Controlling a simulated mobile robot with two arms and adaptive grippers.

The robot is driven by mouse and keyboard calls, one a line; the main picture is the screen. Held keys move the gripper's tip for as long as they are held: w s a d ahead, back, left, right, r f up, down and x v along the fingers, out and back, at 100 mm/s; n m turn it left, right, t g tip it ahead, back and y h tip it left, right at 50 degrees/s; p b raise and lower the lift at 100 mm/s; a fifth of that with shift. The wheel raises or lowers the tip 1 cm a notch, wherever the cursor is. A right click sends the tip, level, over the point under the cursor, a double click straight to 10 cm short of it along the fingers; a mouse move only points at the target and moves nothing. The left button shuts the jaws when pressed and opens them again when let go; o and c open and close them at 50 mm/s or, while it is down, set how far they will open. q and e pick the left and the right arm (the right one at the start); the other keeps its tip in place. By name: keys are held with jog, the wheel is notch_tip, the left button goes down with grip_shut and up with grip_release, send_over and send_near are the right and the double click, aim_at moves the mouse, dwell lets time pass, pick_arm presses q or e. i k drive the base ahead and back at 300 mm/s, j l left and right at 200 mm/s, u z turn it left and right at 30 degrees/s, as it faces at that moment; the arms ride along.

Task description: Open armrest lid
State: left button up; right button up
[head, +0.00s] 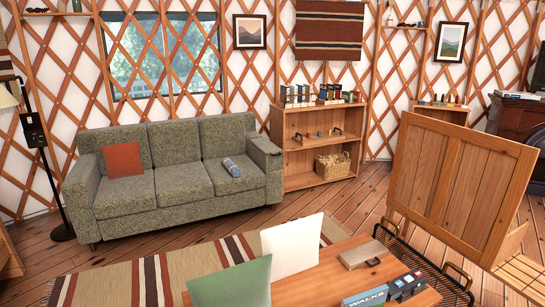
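The grey-green sofa (178,182) stands against the lattice wall at the left. Its right armrest (272,172) is nearest the wooden shelf, and its top panel (262,144) lies flat along it with no visible gap; this looks like the lid, shut. Its hinge side is too small to tell. The left armrest (80,195) is at the sofa's other end. Neither of my grippers is in view.
A wooden low table (325,290) with books and a box stands in front, beside white (292,246) and green (230,284) cushions. A tall wooden panel (460,185) stands right. A striped rug (150,272) lies before the sofa. Bare floor (300,203) lies right of the sofa.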

aim_at(267, 148)
jog(key=j+u, duration=0.35)
jog(key=i+j+u, duration=0.1)
jog(key=j+u, duration=0.3)
jog(key=i+j+u, duration=0.25)
jog(key=i+j, duration=1.05)
jog(key=i, duration=0.15)
jog(key=i+z, duration=0.25)
jog(key=i, duration=0.7)
jog(key=i+j+z, duration=0.1)
jog(key=i+z, duration=0.15)
jog(key=i, duration=0.65)
jog(key=i+l+z, duration=0.15)
jog(key=i+z, duration=1.05)
jog(key=z, duration=0.15)
jog(key=i+j+z, duration=0.25)
jog(key=i+z, duration=0.15)
jog(key=i+l+z, duration=0.2)
jog(key=i, duration=0.35)
jog(key=i+l+z, duration=0.15)
jog(key=i, duration=0.4)
jog(key=k+j, duration=0.05)
